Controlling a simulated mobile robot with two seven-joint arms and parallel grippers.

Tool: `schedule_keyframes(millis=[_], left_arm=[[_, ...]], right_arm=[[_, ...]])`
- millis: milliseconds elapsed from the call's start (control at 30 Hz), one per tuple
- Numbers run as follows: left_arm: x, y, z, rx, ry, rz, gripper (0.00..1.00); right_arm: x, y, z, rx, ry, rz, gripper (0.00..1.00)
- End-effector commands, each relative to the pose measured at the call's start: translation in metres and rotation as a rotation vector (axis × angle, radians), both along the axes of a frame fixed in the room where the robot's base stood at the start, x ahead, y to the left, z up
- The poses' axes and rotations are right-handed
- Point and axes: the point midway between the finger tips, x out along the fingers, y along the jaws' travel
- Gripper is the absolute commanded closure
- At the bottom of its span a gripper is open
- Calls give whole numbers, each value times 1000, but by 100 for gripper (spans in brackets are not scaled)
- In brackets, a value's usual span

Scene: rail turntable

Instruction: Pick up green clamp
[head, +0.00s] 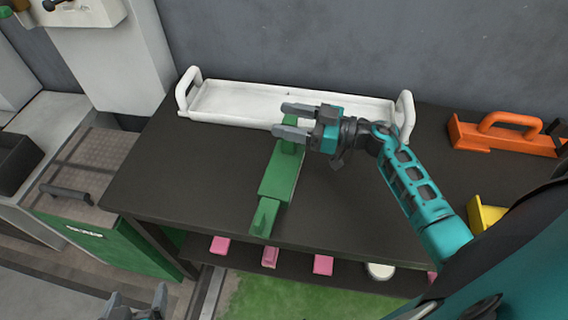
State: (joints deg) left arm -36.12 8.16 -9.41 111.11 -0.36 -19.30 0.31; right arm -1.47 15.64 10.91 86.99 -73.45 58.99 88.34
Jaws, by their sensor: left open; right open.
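The green clamp (281,177) lies on the dark table, its long body running from near the white tray towards the front edge. It has a raised block at each end. My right gripper (283,119) comes in from the right and is open at the clamp's far end. Its two fingers appear on either side of the far raised block, which is partly hidden by the gripper. I cannot tell whether they touch it. My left gripper (136,303) is open and empty at the bottom left, low in front of the table and partly cut off by the frame.
A white tray (235,101) with raised handles stands at the back of the dark table (165,165). An orange handled tool (505,133) and a yellow piece (485,216) are at the right. Several pink blocks sit on the lower shelf (203,257). The table's left part is clear.

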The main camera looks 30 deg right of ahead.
Motion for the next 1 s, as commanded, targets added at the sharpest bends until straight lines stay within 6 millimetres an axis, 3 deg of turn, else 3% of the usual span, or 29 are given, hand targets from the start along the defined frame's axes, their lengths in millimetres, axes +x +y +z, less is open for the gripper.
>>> schedule_keyframes(millis=[133,400,1000], left_arm=[[4,0,1,-1,-9,0,14],[6,0,3,0,-15,1,14],[2,1,0,1,-5,1,14]], right_arm=[[12,12,0,1,-1,0,38],[13,14,0,-1,1,0,38],[13,13,-1,-1,1,0,96]])
